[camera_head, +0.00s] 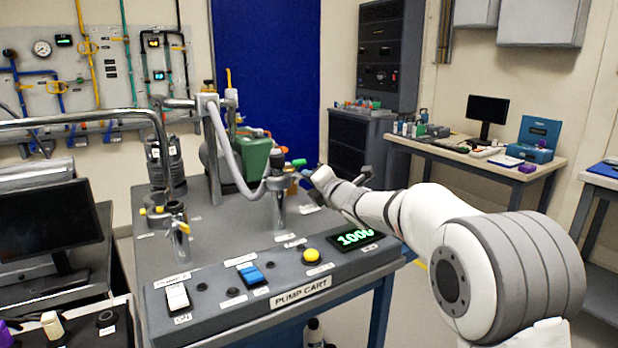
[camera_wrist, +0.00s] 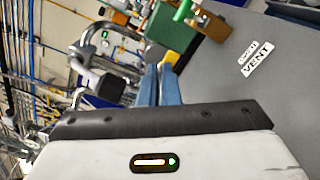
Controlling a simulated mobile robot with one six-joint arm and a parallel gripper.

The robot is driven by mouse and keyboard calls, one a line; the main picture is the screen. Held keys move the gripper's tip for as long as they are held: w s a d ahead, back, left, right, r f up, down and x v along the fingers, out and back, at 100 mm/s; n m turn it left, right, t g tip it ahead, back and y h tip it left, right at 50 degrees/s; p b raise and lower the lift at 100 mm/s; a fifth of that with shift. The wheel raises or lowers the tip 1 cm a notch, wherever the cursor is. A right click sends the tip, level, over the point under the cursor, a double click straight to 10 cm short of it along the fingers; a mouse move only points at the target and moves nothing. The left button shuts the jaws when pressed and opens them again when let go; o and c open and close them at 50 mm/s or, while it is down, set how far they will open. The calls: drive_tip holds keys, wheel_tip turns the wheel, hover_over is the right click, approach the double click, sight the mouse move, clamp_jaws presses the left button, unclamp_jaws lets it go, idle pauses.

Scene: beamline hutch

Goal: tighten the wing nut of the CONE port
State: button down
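The pump cart (camera_head: 215,252) carries two upright grey ports. The middle port (camera_head: 278,208) has a pale hose joined at its top. The front-left port (camera_head: 179,245) has yellow fittings (camera_head: 156,210) around it. I cannot read which port is labelled CONE. My gripper (camera_head: 308,174) is just right of the middle port's top. In the wrist view its two blue fingers (camera_wrist: 158,82) lie close together. A yellow piece (camera_wrist: 171,57), perhaps a wing nut, shows at their tips. I cannot tell whether they touch or hold it.
A green-handled brass valve (camera_wrist: 210,24) is close by, with a VENT label (camera_wrist: 257,60) on the cart top. The pale hose (camera_head: 228,155) arches left of my gripper. A green unit (camera_head: 252,158) stands behind. The front panel has a yellow button (camera_head: 311,255) and a display (camera_head: 355,237).

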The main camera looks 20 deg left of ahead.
drive_tip(key=shift+d+f+m+p, duration=0.1)
drive_tip(key=shift+f+m+p, duration=0.3)
drive_tip(key=shift+m, duration=1.5)
drive_tip(key=shift+a+f+m+p, duration=0.1)
drive_tip(key=shift+f+m+p, duration=0.3)
drive_tip(key=shift+m, duration=1.5)
drive_tip(key=shift+d+f+m+p, duration=0.15)
drive_tip(key=shift+m+p, duration=0.45)
drive_tip(key=shift+m, duration=1.3)
drive_tip(key=shift+f, duration=0.1)
drive_tip(key=c, duration=1.9)
unclamp_jaws()
drive_tip(key=v, duration=0.7)
drive_tip(key=shift+s+d, duration=0.2)
drive_tip(key=shift+d, duration=0.05)
